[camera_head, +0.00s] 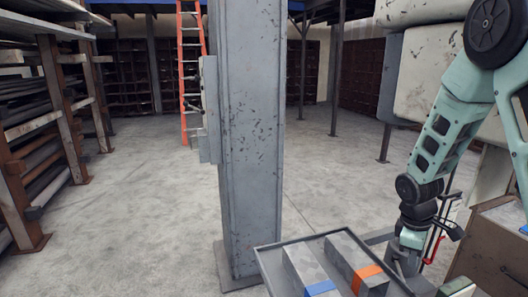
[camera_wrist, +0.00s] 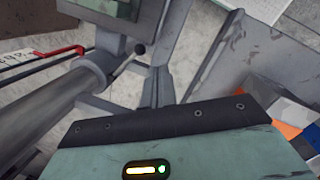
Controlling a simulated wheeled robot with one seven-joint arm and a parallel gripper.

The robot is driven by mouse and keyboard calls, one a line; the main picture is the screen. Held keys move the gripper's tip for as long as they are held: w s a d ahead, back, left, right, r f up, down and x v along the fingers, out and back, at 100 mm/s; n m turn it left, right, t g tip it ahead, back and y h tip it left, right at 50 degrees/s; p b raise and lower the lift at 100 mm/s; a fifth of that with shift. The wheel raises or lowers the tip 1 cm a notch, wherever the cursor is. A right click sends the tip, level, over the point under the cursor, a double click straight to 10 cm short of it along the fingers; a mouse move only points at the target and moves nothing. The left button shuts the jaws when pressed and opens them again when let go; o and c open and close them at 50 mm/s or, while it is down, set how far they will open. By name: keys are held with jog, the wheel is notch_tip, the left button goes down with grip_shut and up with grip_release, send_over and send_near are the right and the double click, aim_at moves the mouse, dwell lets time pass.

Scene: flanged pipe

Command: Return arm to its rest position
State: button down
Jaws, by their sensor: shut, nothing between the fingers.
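My arm hangs down at the right of the head view, with teal links and dark joints. My gripper (camera_head: 405,264) points downward beside the right edge of a grey tray (camera_head: 262,268). In the wrist view, its teal body fills the bottom, and the narrow grey fingers (camera_wrist: 156,88) show beyond the dark plate, shut and empty. A thick grey pipe (camera_wrist: 48,112) runs along the left of the wrist view, apart from the fingers as far as I can tell.
The tray holds a grey block with a blue band (camera_head: 320,288) and one with an orange band (camera_head: 366,272). A grey column (camera_head: 252,130) stands behind. A brown cabinet (camera_head: 492,255) and a pale machine (camera_head: 425,65) flank my arm. Left floor is clear, bordered by a rack (camera_head: 62,130).

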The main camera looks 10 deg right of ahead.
jog(key=s+a+r+m+t+y, duration=0.1)
jog(key=s+a+r+m+t, duration=0.25)
jog(key=a, duration=0.55)
jog(key=s+a+r+m+y, duration=0.1)
jog(key=s+a+r+m, duration=0.1)
jog(key=a+r+m, duration=0.4)
jog(key=s+a+r+n+g, duration=0.1)
jog(key=s+a+n, duration=0.4)
jog(key=a, duration=0.4)
jog(key=s+a+r+n+g, duration=0.2)
jog(key=s+a+n, duration=0.3)
jog(key=s+a, duration=0.3)
jog(key=shift+a+y, duration=0.4)
jog(key=shift+a, duration=0.85)
